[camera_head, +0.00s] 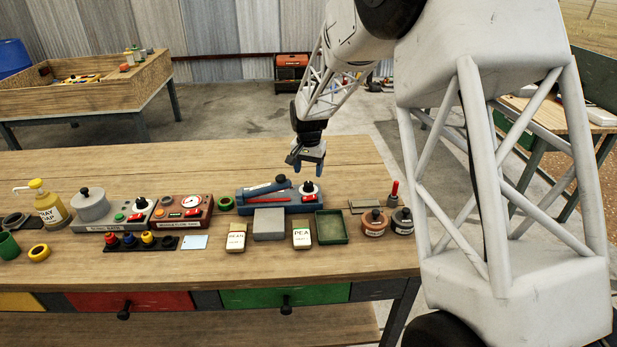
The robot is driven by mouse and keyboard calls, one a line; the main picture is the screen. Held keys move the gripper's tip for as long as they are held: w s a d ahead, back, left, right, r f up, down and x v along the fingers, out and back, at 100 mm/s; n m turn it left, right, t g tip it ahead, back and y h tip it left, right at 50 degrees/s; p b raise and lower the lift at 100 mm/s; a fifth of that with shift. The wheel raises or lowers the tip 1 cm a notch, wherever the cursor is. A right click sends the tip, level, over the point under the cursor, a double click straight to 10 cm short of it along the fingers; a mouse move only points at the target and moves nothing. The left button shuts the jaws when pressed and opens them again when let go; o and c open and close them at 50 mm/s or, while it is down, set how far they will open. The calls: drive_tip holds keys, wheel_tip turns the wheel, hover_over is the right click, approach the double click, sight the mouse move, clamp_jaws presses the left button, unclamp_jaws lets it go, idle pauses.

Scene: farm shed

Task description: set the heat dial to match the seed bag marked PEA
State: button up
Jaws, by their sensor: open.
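The white seed bag marked PEA (302,238) stands near the table's front, right of a grey block. A second bag (236,241), whose label appears to read BEAN, stands left of that block. A blue device (265,205) with a red strip and a lever lies behind them. Which dial is the heat dial is not readable here.
A grey unit (115,216) with a pot and a white dial and a red-brown unit (185,210) with a gauge and knob stand left. A green tray (331,229), the grey block (268,224) and two lidded jars (375,223) crowd the front. The table's back is clear.

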sight(309, 184)
drive_tip(key=shift+r, duration=1.25)
drive_tip(key=shift+s, duration=0.1)
drive_tip(key=shift+s+d+r, duration=0.1)
drive_tip(key=shift+s+r, duration=0.05)
drive_tip(key=shift+r, duration=0.1)
drive_tip(key=s+d+r+n, duration=0.1)
drive_tip(key=s+d+r, duration=0.2)
drive_tip(key=s+r, duration=0.35)
drive_tip(key=s+d+r+t, duration=0.1)
drive_tip(key=s+d+r, duration=0.15)
drive_tip(key=s, duration=0.65)
drive_tip(key=s+d+r+n, duration=0.1)
drive_tip(key=s+d+r, duration=0.1)
drive_tip(key=s+r, duration=0.45)
drive_tip(key=s+d+f+n, duration=0.1)
drive_tip(key=s+d, duration=0.1)
drive_tip(key=s, duration=1.1)
drive_tip(key=s+d+f+n+t, duration=0.1)
drive_tip(key=s+d, duration=0.1)
drive_tip(key=s, duration=1.1)
drive_tip(key=shift+s+f+t, duration=0.15)
drive_tip(key=shift+s+t, duration=0.15)
drive_tip(key=shift+s, duration=0.05)
